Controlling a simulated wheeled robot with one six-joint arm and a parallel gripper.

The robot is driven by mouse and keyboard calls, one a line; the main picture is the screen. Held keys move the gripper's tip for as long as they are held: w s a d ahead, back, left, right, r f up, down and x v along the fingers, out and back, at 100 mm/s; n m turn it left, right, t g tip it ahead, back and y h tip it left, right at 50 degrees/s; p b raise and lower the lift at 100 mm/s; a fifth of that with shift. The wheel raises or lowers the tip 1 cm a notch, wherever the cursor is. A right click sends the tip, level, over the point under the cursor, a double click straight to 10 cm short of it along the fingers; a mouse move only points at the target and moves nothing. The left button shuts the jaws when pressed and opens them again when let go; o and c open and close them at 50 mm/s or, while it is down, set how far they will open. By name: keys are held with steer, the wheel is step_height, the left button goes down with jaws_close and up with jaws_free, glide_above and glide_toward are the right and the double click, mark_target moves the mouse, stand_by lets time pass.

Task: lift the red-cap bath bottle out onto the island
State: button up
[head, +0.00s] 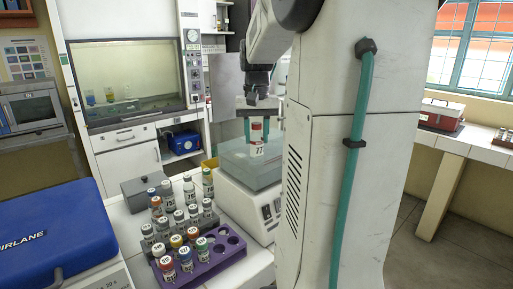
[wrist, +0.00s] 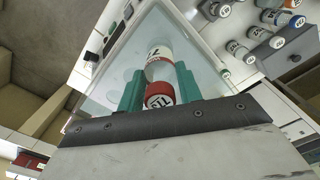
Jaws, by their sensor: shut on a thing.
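The red-cap bottle (head: 255,143) is white with a red cap and a red band, and stands roughly upright at the water bath (head: 228,160). My gripper (head: 256,130) is above the bath with its green fingers on either side of the bottle, shut on it near the cap. In the wrist view the red-cap bottle (wrist: 159,72) sits between the two green fingers of my gripper (wrist: 160,92). Whether its base is still in the water, I cannot tell. The island (head: 225,275) is the white top in front of the bath.
A purple rack (head: 222,262) with bottles and several empty holes stands on the island, a grey rack of bottles behind it. A grey box (head: 143,187) and a blue-lidded machine (head: 45,235) are to the left. Little bare top shows around the racks.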

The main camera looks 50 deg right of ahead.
step_height(320, 180, up, 19)
steer(key=shift+f, duration=0.2)
stand_by(0.6)
